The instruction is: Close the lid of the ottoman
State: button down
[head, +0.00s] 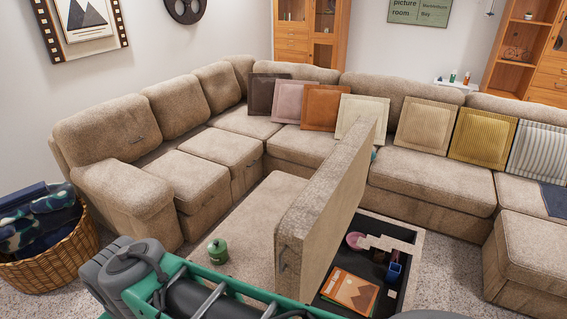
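The ottoman (262,205) stands in the middle of the head view, in front of the sectional sofa. To the right of the lid is the open dark storage compartment (362,262). It holds an orange-brown book (350,291), a pink round item (355,240) and a blue item (394,268). My arm crosses the bottom of the view, left of and before the lid, and hides the ottoman's near side. My gripper is not visible.
A wicker basket (45,262) with dark cloths stands at far left. The beige sofa (290,140) with several cushions wraps behind. A separate beige seat (528,255) is at right, with carpet between it and the ottoman.

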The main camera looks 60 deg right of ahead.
aim_at(307, 237)
jog(key=z, duration=0.35)
jog(key=i, duration=1.05)
jog(key=z, duration=0.5)
